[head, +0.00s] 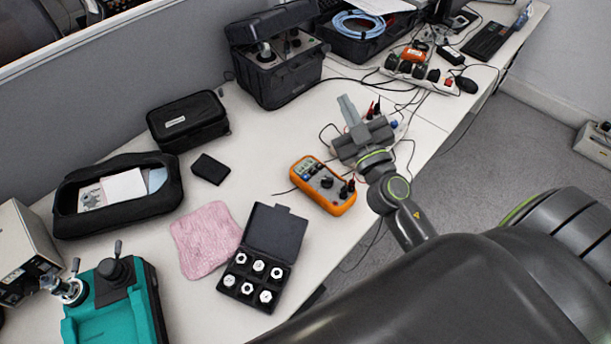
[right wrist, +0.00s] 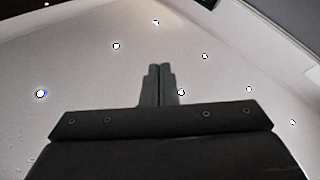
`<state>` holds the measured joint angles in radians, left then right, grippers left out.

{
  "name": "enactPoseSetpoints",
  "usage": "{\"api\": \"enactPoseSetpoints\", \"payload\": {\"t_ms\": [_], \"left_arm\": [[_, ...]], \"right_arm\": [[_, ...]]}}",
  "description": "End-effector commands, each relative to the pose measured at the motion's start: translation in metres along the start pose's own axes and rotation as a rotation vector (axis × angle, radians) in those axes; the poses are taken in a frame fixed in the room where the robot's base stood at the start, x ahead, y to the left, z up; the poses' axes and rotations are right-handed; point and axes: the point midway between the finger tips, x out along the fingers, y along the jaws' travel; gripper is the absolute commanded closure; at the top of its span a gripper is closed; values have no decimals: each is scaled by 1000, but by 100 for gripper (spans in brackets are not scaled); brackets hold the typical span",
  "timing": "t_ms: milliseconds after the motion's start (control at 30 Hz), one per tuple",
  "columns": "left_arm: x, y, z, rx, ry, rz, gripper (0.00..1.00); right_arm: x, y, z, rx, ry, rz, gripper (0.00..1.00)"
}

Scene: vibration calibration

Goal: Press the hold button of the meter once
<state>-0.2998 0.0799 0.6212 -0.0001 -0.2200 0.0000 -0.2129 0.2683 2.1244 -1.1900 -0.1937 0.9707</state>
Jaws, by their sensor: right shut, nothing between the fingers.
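The orange multimeter (head: 342,207) lies on the white table with its display and buttons at the upper left, a dark dial in the middle and leads at its lower right. The hold button is too small to pick out. My right gripper (head: 345,101) is above the table, up and right of the meter in the head view and apart from it. Its two fingers are together with nothing between them. In the right wrist view the shut fingers (right wrist: 160,68) stand against a pale ceiling with small round lights; the meter does not show there. My left gripper is not in view.
A black case of silver pieces (head: 275,233) and a pink cloth (head: 207,240) lie below left of the meter. A small black box (head: 210,169) is to its left. Cables and a power strip (head: 421,75) are at the upper right. The table's front edge runs close beside the meter.

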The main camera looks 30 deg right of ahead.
Motion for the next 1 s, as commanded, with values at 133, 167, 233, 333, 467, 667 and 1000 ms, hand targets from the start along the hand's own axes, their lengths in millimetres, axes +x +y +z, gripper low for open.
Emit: {"api": "enactPoseSetpoints", "payload": {"t_ms": [133,167,233,333,467,667,1000], "left_arm": [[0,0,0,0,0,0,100],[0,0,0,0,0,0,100],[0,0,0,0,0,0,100],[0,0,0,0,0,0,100],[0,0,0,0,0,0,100],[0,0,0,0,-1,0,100],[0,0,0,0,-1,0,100]], "right_arm": [[15,-29,-18,-52,123,-156,100],[17,-36,-20,-62,141,-192,100],[20,-51,-22,-89,174,-277,100],[24,-73,-20,-129,197,-405,100],[26,-100,-9,-185,186,-574,100],[24,-130,27,-278,75,-820,100],[15,-134,105,-417,-296,-1092,100]]}}
